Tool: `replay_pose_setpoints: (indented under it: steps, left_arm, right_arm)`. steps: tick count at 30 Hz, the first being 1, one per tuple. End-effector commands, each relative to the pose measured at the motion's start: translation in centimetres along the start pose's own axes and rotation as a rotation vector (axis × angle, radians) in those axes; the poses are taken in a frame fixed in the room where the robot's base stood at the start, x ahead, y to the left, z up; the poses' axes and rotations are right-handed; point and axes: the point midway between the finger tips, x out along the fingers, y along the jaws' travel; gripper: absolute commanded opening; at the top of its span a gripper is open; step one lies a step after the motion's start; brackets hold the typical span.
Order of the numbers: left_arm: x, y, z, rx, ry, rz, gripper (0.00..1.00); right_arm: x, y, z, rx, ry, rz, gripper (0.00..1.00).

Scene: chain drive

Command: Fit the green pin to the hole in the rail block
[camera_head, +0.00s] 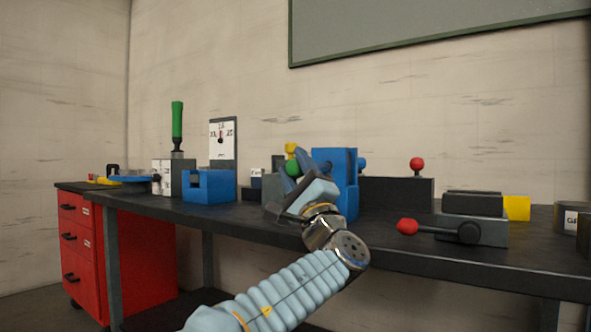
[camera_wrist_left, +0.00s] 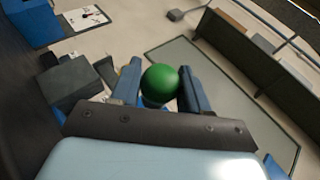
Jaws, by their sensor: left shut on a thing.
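The green pin shows as a round green head (camera_head: 293,168) in the head view, and its green ball (camera_wrist_left: 161,82) also shows large in the left wrist view. My left gripper (camera_head: 289,178) is shut on it, with one blue finger on each side of the ball. The rest of the pin is mostly hidden. A tall blue block (camera_head: 347,162) with a blue knob on its right side stands on the bench just right of the gripper. I cannot tell for sure which block is the rail block, and no hole is clearly visible. My right gripper is not in view.
A blue block (camera_head: 209,186) and a green-handled tool (camera_head: 177,125) stand to the left, near a white dial gauge (camera_head: 222,137). A long dark block (camera_head: 395,194) and a red-knobbed lever (camera_head: 407,227) are to the right. A yellow piece (camera_head: 291,149) shows behind the pin.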

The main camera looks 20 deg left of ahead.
Motion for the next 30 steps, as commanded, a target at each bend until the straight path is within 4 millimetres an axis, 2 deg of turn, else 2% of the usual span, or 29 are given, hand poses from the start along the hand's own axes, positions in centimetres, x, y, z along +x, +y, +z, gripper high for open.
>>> replay_pose_setpoints:
  steps: [30]
  left_arm:
    - [1.1, -0.1, -2.3, 0.001, -0.001, 0.000, 0.04]
  right_arm:
    - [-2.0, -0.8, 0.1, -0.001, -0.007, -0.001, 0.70]
